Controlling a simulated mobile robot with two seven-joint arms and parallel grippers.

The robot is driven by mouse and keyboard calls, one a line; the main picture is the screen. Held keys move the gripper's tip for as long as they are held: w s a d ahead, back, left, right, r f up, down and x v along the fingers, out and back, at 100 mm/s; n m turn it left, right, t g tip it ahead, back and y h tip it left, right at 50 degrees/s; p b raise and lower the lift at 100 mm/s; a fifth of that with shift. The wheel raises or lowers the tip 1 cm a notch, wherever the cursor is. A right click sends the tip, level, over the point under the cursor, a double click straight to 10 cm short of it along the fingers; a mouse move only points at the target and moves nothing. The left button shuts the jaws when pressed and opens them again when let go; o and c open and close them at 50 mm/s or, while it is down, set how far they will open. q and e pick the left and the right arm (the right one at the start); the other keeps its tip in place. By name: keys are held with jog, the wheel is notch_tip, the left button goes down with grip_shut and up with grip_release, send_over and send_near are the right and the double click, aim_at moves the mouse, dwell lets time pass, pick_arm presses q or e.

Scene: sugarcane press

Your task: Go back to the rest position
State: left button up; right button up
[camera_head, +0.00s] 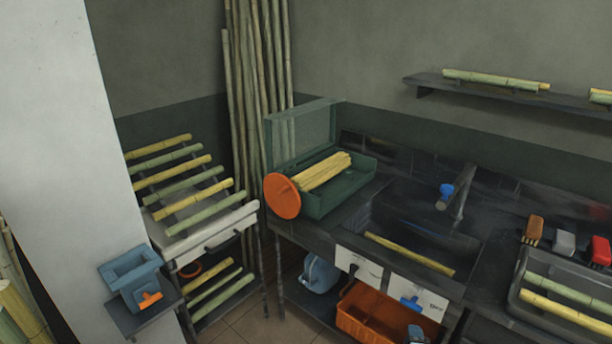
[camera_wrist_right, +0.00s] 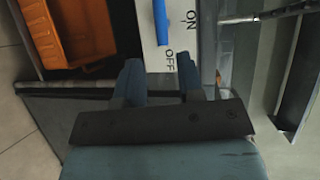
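My right gripper (camera_head: 416,333) is low at the bottom edge of the head view, just below the blue switch handle (camera_head: 410,303) on the front of the counter. In the right wrist view my right gripper (camera_wrist_right: 160,78) has its two dark blue fingers apart, with nothing between them. The blue handle (camera_wrist_right: 162,25) is ahead of the fingers and not touched by them. Its lower end points at OFF on the white panel (camera_wrist_right: 178,22).
An orange crate (camera_head: 372,312) stands under the counter, left of my right gripper. A green box (camera_head: 345,192) with an open lid holds yellow cane pieces, an orange disc (camera_head: 282,196) at its side. A sink (camera_head: 400,232) has a cane (camera_head: 410,255) across it. Bare floor (camera_head: 245,325) shows left.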

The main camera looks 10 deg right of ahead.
jog(key=s+a+r+n+g+y+p, duration=0.1)
jog(key=s+a+r+n+y+p, duration=0.1)
jog(key=s+a+r+n, duration=0.3)
jog(key=s+a+r+n+g+y+p, duration=0.1)
jog(key=s+a+r+n+y+p, duration=0.2)
jog(key=s+n, duration=0.9)
jog(key=s+a+r+n+g+y+p, duration=0.2)
jog(key=s+a+r+n+p, duration=0.3)
jog(key=a, duration=0.5)
jog(key=s+r+n+y, duration=0.1)
jog(key=s+r+n, duration=0.1)
jog(key=s+n, duration=0.1)
jog(key=shift+s+a+p, duration=0.25)
jog(key=shift+s+p, duration=0.05)
jog(key=shift+p, duration=0.1)
